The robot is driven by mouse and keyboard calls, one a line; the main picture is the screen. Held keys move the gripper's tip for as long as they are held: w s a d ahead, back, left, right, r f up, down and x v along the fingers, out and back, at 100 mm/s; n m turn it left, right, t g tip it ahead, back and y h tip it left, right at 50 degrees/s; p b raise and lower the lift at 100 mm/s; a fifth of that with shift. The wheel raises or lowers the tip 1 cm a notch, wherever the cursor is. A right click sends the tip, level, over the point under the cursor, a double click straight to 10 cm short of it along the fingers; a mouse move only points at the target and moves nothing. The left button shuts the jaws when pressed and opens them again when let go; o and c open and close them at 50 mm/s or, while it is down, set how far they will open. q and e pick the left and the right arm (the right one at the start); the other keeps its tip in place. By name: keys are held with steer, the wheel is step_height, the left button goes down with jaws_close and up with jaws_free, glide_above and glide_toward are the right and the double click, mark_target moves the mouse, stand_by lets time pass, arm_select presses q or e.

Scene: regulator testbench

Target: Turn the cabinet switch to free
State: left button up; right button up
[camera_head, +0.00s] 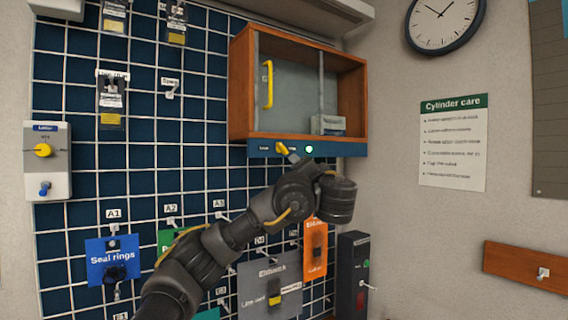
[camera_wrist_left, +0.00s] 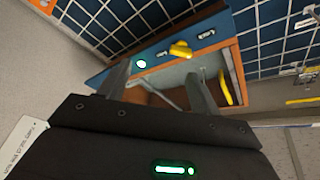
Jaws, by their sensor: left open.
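The cabinet switch (camera_head: 284,149) is a small yellow knob on the blue strip under the wooden cabinet (camera_head: 240,90). It also shows in the left wrist view (camera_wrist_left: 180,49), between two small label plates too small to read there. A lit green lamp (camera_head: 309,149) sits beside it on the strip. My right gripper is out of view.
The cabinet front has a yellow handle (camera_head: 267,84). A grey box with a yellow knob (camera_head: 43,150) hangs on the grid wall at the left. Blue (camera_head: 112,260), grey and orange (camera_head: 314,250) panels hang below the cabinet.

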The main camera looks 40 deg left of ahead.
mark_target(283, 149)
arm_select(q)
steer(key=shift+n+y, duration=0.6)
steer(key=w+a+r+p, duration=0.1)
steer(key=a+p, duration=0.1)
steer(key=a+r+p, duration=0.2)
steer(key=a, duration=0.1)
steer(key=w+a+r+p, duration=0.1)
steer(key=a+r+p, duration=0.1)
steer(key=a, duration=0.1)
steer(key=shift+w+r, duration=0.25)
steer(key=shift+w, duration=0.05)
steer(key=shift+w+a+p, duration=0.3)
steer(key=shift+w+a, duration=0.2)
steer(key=shift+a, duration=0.15)
steer(key=shift+c, duration=0.4)
